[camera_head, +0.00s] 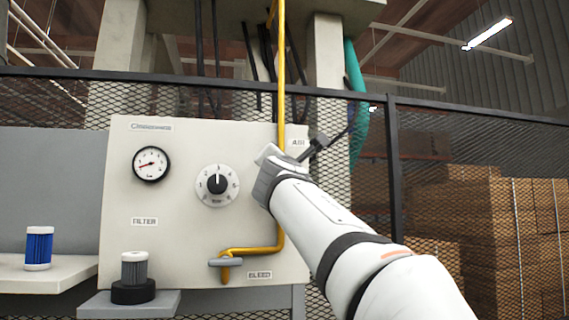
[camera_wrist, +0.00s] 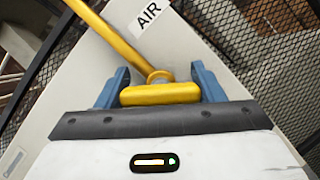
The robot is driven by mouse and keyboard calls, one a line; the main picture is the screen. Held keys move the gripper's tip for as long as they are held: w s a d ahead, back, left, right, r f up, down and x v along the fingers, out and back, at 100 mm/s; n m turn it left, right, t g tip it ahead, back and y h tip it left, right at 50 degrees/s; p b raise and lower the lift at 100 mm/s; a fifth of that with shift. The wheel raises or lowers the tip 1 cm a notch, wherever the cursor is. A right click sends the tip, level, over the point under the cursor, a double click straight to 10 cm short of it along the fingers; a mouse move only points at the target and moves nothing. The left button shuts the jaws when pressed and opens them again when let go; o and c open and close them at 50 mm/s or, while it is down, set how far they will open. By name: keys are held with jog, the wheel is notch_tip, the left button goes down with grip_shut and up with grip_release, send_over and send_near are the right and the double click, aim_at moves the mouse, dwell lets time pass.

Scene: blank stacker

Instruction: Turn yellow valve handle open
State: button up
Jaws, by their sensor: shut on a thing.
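The yellow valve handle (camera_wrist: 160,94) shows in the wrist view as a short bar between the two blue fingers of my gripper (camera_wrist: 161,87). The gripper is shut on it, with a finger at each end. The bar lies at a slant to the yellow pipe (camera_wrist: 122,42), which meets a round fitting just behind it. In the head view, my gripper (camera_head: 268,172) is at the panel's right edge, below the AIR label (camera_head: 298,143). The arm hides the handle there.
The pale panel (camera_head: 190,275) carries a gauge (camera_head: 151,164), a dial (camera_head: 217,185) and a grey lever (camera_head: 225,262) by the BLEED label. A blue filter (camera_head: 39,248) stands on the left shelf; a grey one (camera_head: 134,268) stands below the panel. Mesh fencing (camera_head: 430,150) is behind.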

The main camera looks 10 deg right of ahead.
jog(key=shift+d+f+m+g+h+p, duration=0.1)
jog(key=shift+m+g+h+p, duration=0.35)
jog(key=shift+m, duration=1.3)
jog(key=shift+a+f+m+g+p, duration=0.1)
jog(key=shift+m+g+p, duration=0.65)
jog(key=shift+m, duration=1.05)
jog(key=shift+d+f+m+g+h+p, duration=0.1)
jog(key=shift+m+g+h+p, duration=0.2)
jog(key=shift+m+g, duration=1)
jog(key=shift+m+t, duration=0.4)
jog(key=shift+m, duration=0.15)
jog(key=o, duration=1)
jog(key=shift+s+a+f+b, duration=0.1)
jog(key=shift+s+a+b, duration=0.1)
jog(key=shift+s+b, duration=0.25)
jog(key=b+v, duration=0.2)
jog(key=v, duration=0.5)
jog(key=shift+d, duration=0.1)
